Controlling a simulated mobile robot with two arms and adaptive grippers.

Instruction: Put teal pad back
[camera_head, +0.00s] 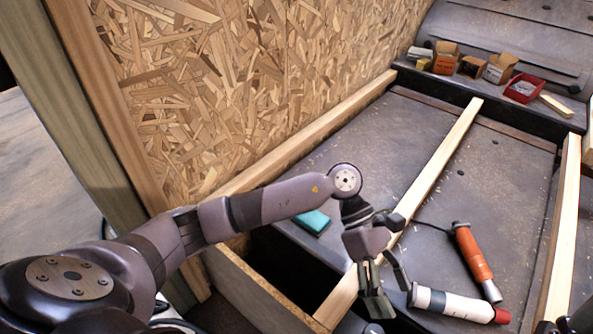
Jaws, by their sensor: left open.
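My left gripper (390,288) points downward over the near part of the wooden strip (432,172). Its fingers are spread and I see nothing between them. It is apart from the pad, to the right of it and nearer to me. My right gripper does not show.
A white tube with a red cap (455,304) lies just right of my left gripper. An orange-handled tool (473,256) lies beyond it. Small boxes (446,58) and a red tray (523,89) stand on the back ledge. A chipboard wall (220,90) rises at left.

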